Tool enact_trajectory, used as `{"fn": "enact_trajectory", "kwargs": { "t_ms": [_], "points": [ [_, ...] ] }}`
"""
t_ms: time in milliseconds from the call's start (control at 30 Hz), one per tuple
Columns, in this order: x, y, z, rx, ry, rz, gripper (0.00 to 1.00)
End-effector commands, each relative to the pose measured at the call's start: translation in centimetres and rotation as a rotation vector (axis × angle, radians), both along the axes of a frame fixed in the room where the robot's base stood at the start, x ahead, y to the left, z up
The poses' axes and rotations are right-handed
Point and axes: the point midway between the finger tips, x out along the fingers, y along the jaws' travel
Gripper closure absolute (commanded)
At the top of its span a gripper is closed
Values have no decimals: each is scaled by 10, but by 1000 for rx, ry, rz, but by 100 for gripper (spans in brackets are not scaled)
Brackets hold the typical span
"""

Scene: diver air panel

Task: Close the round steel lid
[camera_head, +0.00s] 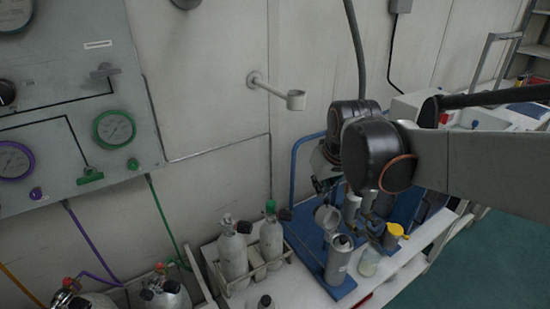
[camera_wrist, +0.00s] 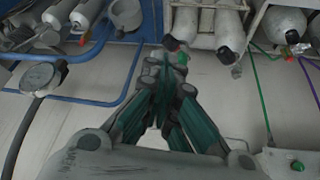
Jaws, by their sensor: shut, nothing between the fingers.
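A round grey steel piece (camera_head: 327,216), apparently the lid, stands tilted up at the top of a grey steel canister (camera_head: 339,262) on the blue stand. Its hinge is too small to make out. My gripper (camera_head: 322,184) is above and slightly left of it, apart from it, partly hidden by my dark wrist. In the wrist view my gripper (camera_wrist: 165,62) has its fingers together and empty, in front of the wall. A rounded grey metal piece (camera_wrist: 46,38) shows at upper left there; I cannot tell if it is the lid.
White bottles (camera_head: 233,254) stand in a rack left of the blue stand (camera_head: 306,252). A yellow-topped container (camera_head: 393,236) and a glass jar (camera_head: 369,263) are right of the canister.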

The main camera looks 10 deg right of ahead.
Motion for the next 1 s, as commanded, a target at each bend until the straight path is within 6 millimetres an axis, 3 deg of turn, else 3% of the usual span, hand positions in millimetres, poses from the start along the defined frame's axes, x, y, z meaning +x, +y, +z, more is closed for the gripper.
{"fn": "enact_trajectory", "kwargs": {
  "t_ms": [33,267,600,800,1000],
  "points": [
    [18,-5,4,-3,13,4,100],
    [79,-25,-9,-19,77,34,100],
    [157,-59,-60,-33,171,84,100],
    [182,-74,-93,-36,212,107,100],
    [191,-80,-109,-36,228,117,100]
  ]
}}
